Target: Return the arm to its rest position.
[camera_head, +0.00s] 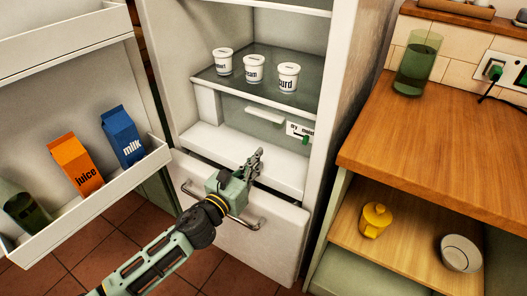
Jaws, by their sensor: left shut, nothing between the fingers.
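My left arm reaches in from the bottom left, in front of the open fridge (165,30). My left gripper (257,156) is shut and empty, in front of the fridge's lower compartment and above the handle (250,222) of the lower drawer front. No object is in its fingers. My right gripper is not in view.
The fridge door (60,80) stands open at the left, holding a juice carton (76,163), a milk carton (123,136) and a dark green bottle (22,208). Three white tubs stand on the shelf (270,75).

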